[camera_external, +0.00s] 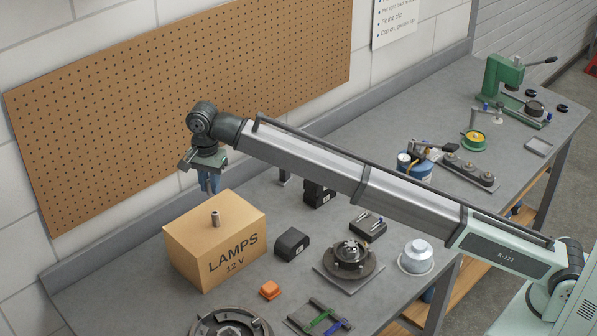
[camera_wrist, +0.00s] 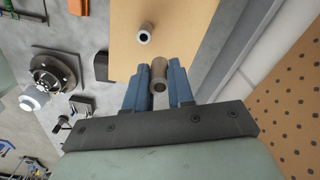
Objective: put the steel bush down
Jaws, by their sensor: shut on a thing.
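My gripper (camera_external: 208,184) has blue fingers and is shut on a steel bush (camera_wrist: 159,72), a hollow grey-brown cylinder held between the fingertips in the wrist view (camera_wrist: 159,84). In the external view the held bush cannot be made out between the fingers. The fingers are above the back part of a cardboard box (camera_external: 187,246) marked "LAMPS 12 V", and the box top also shows in the wrist view (camera_wrist: 185,25). A second, similar metal bush (camera_external: 215,218) stands upright on the box top, apart from my gripper; it also shows in the wrist view (camera_wrist: 146,32).
On the bench beside the box are a black block (camera_external: 291,244), an orange block (camera_external: 270,290) and a round fixture on a plate (camera_external: 349,262). A pegboard (camera_external: 190,100) stands behind. A green press (camera_external: 507,85) is at the far right.

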